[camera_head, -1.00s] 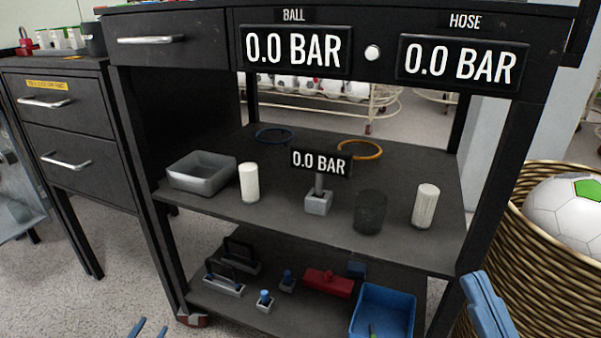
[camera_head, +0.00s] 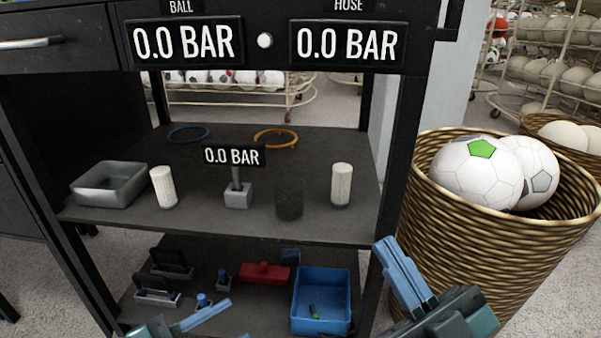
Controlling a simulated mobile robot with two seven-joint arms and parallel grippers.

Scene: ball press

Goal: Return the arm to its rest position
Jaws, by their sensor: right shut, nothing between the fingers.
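My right gripper (camera_head: 402,272) is at the lower right, in front of the cart's right leg and left of the wicker basket. Its blue fingers lie together with nothing between them. My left gripper (camera_head: 205,314) shows only in part at the bottom edge, in front of the lower shelf. One blue finger is clear there; whether its jaws are open or shut cannot be told. Neither gripper visibly holds anything.
The black cart (camera_head: 110,222) fills the left and middle, with a grey tray (camera_head: 109,184), white cylinders and a gauge (camera_head: 232,157) on its middle shelf. A blue bin (camera_head: 321,298) is on the lower shelf. The wicker basket (camera_head: 490,240) holds footballs (camera_head: 470,180).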

